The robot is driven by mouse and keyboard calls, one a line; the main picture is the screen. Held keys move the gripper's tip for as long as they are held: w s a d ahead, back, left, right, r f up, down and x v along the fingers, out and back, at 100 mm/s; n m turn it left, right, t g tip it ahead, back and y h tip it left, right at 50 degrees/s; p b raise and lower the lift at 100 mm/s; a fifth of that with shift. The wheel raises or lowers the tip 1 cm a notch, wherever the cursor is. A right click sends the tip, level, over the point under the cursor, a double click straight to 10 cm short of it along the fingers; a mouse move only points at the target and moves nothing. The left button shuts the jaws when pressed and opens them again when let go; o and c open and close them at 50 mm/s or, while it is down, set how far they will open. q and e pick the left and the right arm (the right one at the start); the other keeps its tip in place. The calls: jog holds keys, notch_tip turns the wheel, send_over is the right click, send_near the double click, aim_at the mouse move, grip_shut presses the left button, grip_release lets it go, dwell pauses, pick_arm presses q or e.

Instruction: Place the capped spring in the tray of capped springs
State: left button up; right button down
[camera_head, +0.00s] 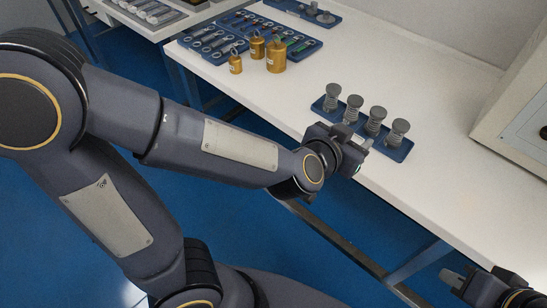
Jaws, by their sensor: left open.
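Several grey capped springs stand upright in a row on a blue tray (402,153) on the white table. They include one at the far left end (332,97), two in the middle (353,108) (375,120), and one at the right end (398,131). My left gripper (355,138) is open at the near edge of this tray, close to the middle springs. It hides part of the tray, and whether it touches a spring cannot be told. My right gripper (456,277) is at the bottom right, away from the tray; its jaw opening is unclear.
Brass weights (276,55) stand further back on the table, beside blue trays of small parts (208,46). Another blue tray (303,11) is at the back edge. A pale machine (517,115) stands at the right. The table between the weights and springs is clear.

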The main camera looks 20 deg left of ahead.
pick_arm(q)
jog(key=s+a+f+n+g, duration=0.1)
jog(key=s+a+n+g, duration=0.1)
jog(key=s+a, duration=0.6)
jog(key=s+a+f+n+g, duration=0.2)
jog(key=s+a+g, duration=0.3)
jog(key=s+a, duration=0.4)
jog(key=shift+s+f+n, duration=0.25)
jog(key=shift+s+n, duration=0.45)
jog(key=shift+s, duration=0.5)
notch_tip(320, 180, up, 16)
jog(key=p, duration=1.5)
jog(key=shift+f, duration=0.25)
